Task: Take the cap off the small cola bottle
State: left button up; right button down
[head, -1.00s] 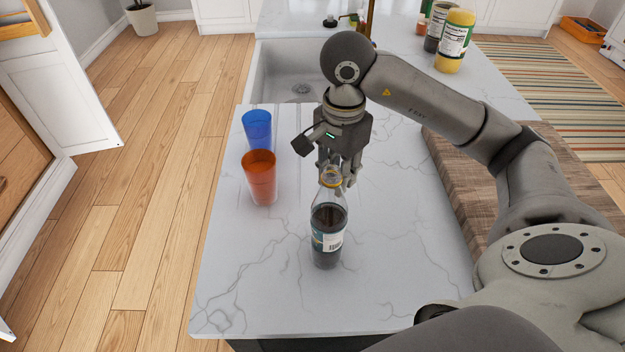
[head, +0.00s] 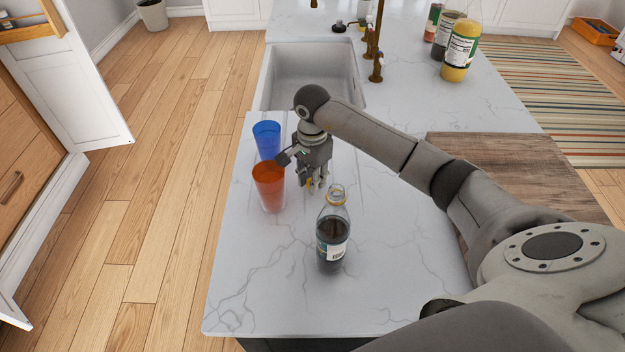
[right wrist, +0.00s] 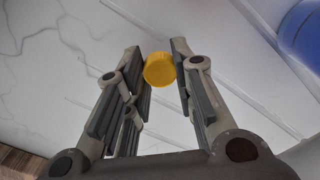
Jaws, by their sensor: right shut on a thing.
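The cola bottle (head: 331,235) stands upright on the white marble counter, with dark liquid and a label. Its neck is bare on top, with a yellowish ring below the mouth. My right gripper (head: 313,186) is behind and left of the bottle, apart from it, above the counter. In the right wrist view the round yellow cap (right wrist: 160,69) sits between the fingertips of my right gripper (right wrist: 161,72), which are shut on it. In the head view the cap is small and mostly hidden by the fingers. My left gripper is not in view.
An orange cup (head: 269,187) and a blue cup (head: 266,139) stand close left of my right gripper. A sink (head: 305,75) lies behind. A wooden board (head: 520,170) is at the right. The front of the counter (head: 270,290) is clear.

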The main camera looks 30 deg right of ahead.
jog(key=shift+s+f+p, duration=0.1)
jog(key=shift+f+p, duration=0.3)
jog(key=shift+f, duration=0.45)
jog(key=shift+f+b, duration=0.35)
jog(key=shift+f, duration=0.05)
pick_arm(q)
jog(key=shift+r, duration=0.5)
pick_arm(e)
jog(key=c, duration=1.2)
grip_release()
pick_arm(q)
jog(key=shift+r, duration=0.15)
pick_arm(e)
jog(key=shift+r, duration=0.1)
